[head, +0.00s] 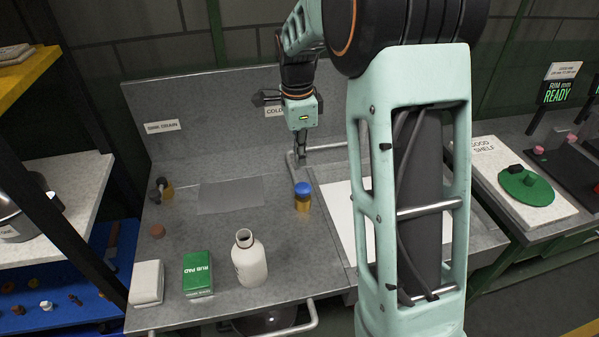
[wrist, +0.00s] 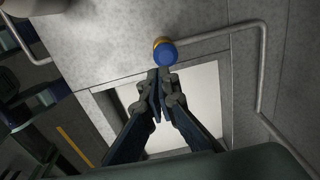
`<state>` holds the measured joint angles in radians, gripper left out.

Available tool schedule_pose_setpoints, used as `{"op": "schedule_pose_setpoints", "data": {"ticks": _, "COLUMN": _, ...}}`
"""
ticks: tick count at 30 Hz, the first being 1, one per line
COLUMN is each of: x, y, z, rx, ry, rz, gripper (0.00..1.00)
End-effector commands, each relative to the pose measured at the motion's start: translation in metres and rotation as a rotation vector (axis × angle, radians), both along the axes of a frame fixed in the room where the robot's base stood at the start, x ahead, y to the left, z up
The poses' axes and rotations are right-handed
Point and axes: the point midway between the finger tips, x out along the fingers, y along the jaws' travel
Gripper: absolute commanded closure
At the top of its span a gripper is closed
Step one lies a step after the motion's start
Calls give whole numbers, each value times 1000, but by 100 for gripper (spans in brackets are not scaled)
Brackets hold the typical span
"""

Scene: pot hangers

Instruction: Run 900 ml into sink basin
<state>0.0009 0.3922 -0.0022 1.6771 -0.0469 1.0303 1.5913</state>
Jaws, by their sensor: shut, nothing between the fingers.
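The sink basin (head: 340,213) is a pale square recess in the grey counter, partly hidden behind my arm in the head view. It also shows in the wrist view (wrist: 200,95), behind my fingers. A bent metal pipe (head: 326,149) stands by its back edge, and a bent pipe also shows in the wrist view (wrist: 263,80). A label reading "COLD" (head: 273,112) on the back panel is partly covered by my wrist. My gripper (head: 302,152) is shut and empty, pointing down near the pipe; its fingertips (wrist: 160,76) show over the basin's edge in the wrist view.
A white bottle (head: 250,262), green box (head: 198,274) and white block (head: 147,283) stand at the front left. A "SINK DRAIN" label (head: 162,126) is on the panel.

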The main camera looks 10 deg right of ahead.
Motion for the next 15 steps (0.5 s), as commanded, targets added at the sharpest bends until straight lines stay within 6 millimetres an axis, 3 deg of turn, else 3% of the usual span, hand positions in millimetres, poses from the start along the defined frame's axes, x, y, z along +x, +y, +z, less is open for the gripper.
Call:
{"op": "schedule_pose_setpoints", "data": {"ticks": 6, "x": 0, "y": 1, "z": 22, "rx": 0, "ry": -1, "rz": 1, "gripper": 100}}
{"op": "schedule_pose_setpoints", "data": {"ticks": 15, "x": -1, "y": 1, "z": 24, "rx": 0, "ry": -1, "rz": 0, "gripper": 100}}
